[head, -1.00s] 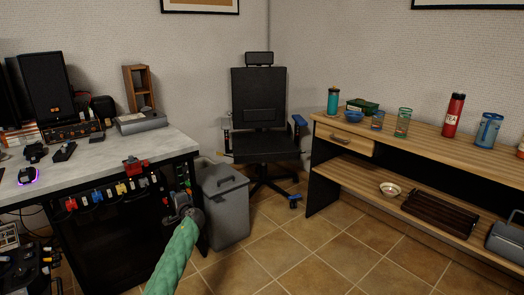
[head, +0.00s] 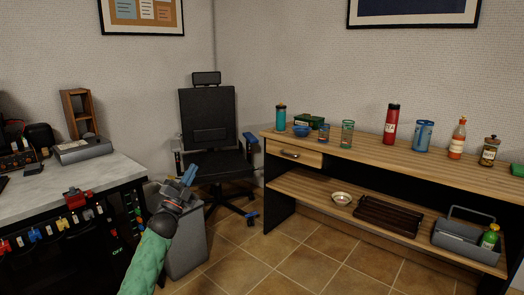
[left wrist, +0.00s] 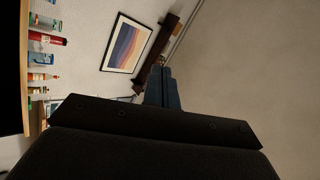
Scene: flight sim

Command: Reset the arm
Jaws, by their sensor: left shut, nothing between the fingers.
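My left arm comes up from the bottom of the head view in a green sleeve. Its gripper (head: 188,175) points up and away, in front of the grey bin and the black office chair (head: 210,125). The blue fingers are together and hold nothing. In the left wrist view the closed fingers (left wrist: 161,85) point toward the wall and ceiling, clear of any object. My right gripper does not show in either view.
A light-topped desk (head: 70,190) with switches on its front stands at left. A grey bin (head: 187,245) stands beside it. At right, a wooden shelf unit (head: 400,160) carries bottles and cups, with a brown tray (head: 388,216) below. The tiled floor (head: 300,262) between is open.

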